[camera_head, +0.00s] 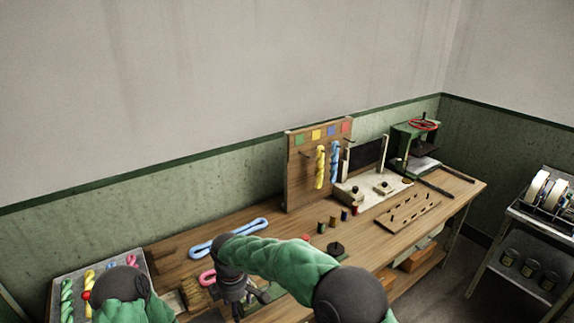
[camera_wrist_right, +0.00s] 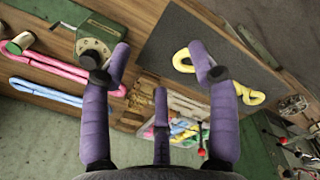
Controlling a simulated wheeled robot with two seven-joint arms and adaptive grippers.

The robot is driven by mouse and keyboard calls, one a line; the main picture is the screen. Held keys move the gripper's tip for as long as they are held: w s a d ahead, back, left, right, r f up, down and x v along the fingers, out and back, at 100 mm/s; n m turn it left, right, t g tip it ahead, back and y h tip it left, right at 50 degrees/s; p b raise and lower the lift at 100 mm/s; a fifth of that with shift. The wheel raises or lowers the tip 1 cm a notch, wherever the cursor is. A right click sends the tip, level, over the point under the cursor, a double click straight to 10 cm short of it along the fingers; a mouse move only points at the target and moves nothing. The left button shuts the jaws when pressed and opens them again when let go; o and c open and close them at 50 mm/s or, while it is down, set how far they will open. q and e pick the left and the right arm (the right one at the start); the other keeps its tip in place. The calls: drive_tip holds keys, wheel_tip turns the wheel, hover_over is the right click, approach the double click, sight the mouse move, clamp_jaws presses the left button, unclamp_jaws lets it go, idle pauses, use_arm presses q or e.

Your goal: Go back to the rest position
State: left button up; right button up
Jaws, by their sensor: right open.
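My right arm, in a green sleeve, reaches across the front of the wooden bench in the head view. Its dark gripper (camera_head: 243,297) hangs pointing down over the near left part of the bench. In the right wrist view, the purple fingers of my right gripper (camera_wrist_right: 160,68) are spread wide with nothing held between them. My left arm shows only as a green sleeve and dark joint at the bottom left of the head view. Its gripper is not visible.
A blue skein (camera_head: 229,238) and a pink skein (camera_head: 207,278) lie by my right gripper. A tray (camera_head: 60,283) of coloured skeins is at left. A pegboard (camera_head: 298,180) stands at the bench's back. A shelf cart (camera_head: 512,212) stands right, across a floor gap.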

drive_tip(key=s+d+f+m+y+b, duration=0.1)
drive_tip(key=d+f+m+b, duration=0.2)
drive_tip(key=f, duration=0.5)
drive_tip(key=s+d+f+m+g+y, duration=0.1)
drive_tip(key=s+d+f+m, duration=0.1)
drive_tip(key=d+f, duration=0.4)
drive_tip(key=s+d+f+m+y+b, duration=0.1)
drive_tip(key=d+f+m+b, duration=0.15)
drive_tip(key=f, duration=0.65)
use_arm(q)
wheel_tip(320, 180, down, 10)
drive_tip(key=b, duration=0.4)
drive_tip(key=shift+w+f+b, duration=0.25)
drive_tip(key=shift+w+b, duration=0.05)
drive_tip(key=shift+w, duration=0.15)
use_arm(e)
drive_tip(key=s+d+f+m, duration=0.6)
drive_tip(key=s+f+m, duration=0.1)
drive_tip(key=s, duration=0.1)
drive_tip(key=s+d+f+m+t, duration=0.1)
drive_tip(key=s+d+f+m, duration=0.5)
drive_tip(key=s, duration=0.3)
drive_tip(key=shift+s+d+f+m+y, duration=0.15)
drive_tip(key=shift+d+f+m+y, duration=0.05)
drive_tip(key=shift+f+m+y, duration=0.3)
